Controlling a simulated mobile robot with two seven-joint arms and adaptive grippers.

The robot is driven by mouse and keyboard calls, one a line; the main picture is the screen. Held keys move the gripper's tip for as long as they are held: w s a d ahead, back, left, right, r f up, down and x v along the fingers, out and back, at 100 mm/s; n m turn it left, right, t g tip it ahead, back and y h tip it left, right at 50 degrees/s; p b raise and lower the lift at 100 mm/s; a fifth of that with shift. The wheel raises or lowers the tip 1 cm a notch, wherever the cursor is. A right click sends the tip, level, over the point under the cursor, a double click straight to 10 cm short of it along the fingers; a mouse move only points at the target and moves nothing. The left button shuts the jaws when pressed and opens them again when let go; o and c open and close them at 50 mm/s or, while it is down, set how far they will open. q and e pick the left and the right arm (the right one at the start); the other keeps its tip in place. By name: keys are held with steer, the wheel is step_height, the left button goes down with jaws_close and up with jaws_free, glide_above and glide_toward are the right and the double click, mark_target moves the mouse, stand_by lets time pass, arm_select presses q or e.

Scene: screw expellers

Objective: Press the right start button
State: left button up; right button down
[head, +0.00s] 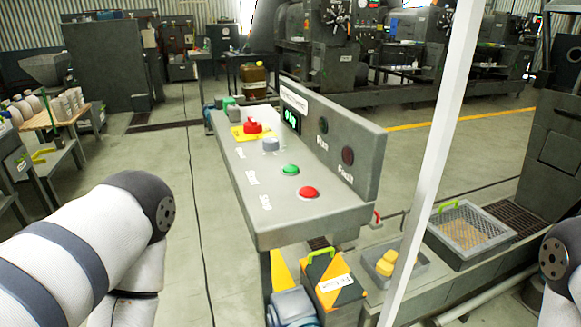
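A grey control panel (330,214) stands in the middle of the head view, its sloped top facing up. A round green button (290,169) sits on it, level with a white label that seems to read Start. A red button (308,192) is just nearer, by a label that seems to read Stop. A grey knob (270,145) and a red mushroom button (252,126) on a yellow plate lie farther back. Only this one green button shows clearly. Parts of my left arm at the left and my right arm at the right edge show; neither gripper is in view.
The panel's raised back carries a green-lit display (292,118) and dark Run and Fault lamps. A white post (432,160) rises right of the panel. A grey crate (471,234) and a striped box (333,285) stand low. Floor left of the panel is open.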

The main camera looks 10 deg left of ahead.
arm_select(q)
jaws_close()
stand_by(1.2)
